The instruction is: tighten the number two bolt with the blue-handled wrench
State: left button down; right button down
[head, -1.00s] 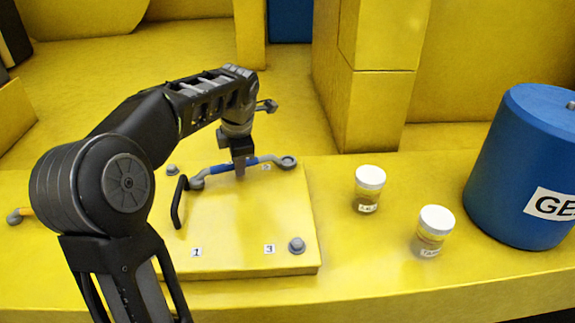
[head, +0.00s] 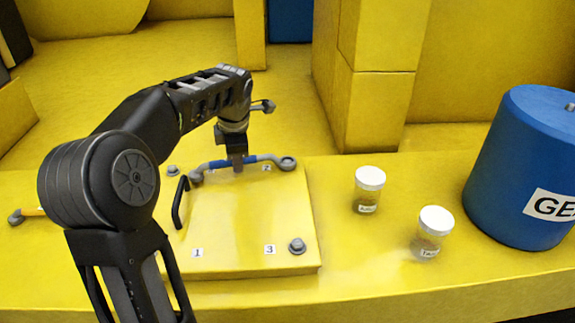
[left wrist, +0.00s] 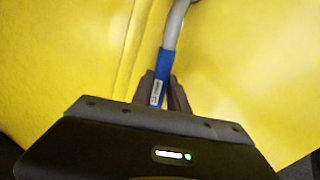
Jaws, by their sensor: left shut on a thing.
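The blue-handled wrench (head: 220,164) lies across the back of the yellow panel, with grey ends. Its right ring end (head: 287,163) is at the panel's back right corner, near the number 2 label (head: 266,168). The number two bolt appears to be inside or under that ring; I cannot tell how it is seated. My left gripper (head: 238,167) is shut on the blue handle near its middle, pointing down. In the left wrist view the blue handle (left wrist: 166,66) runs between the fingers (left wrist: 163,92). My right gripper is not in view.
A bolt (head: 297,246) sits by label 3 (head: 269,249); another bolt (head: 172,170) is at the back left. A black handle (head: 180,202) stands on the panel's left. Two white-lidded jars (head: 368,190) (head: 431,233) and a blue drum (head: 518,168) stand at right. Another wrench (head: 16,217) lies far left.

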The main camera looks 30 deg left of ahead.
pick_arm(q)
jog(key=shift+w+r, duration=0.1)
dwell(0.3)
jog(key=shift+w+a+m, duration=0.25)
jog(key=shift+a+m, duration=0.05)
jog(key=shift+m, duration=0.1)
jog(key=shift+w+a+m+p, duration=0.25)
jog(key=shift+w+m+p, duration=0.05)
jog(key=shift+p, duration=0.1)
dwell(0.5)
jog(key=shift+s+d+n+b, duration=0.35)
jog(key=shift+s+n+b, duration=0.1)
jog(key=shift+n, duration=0.05)
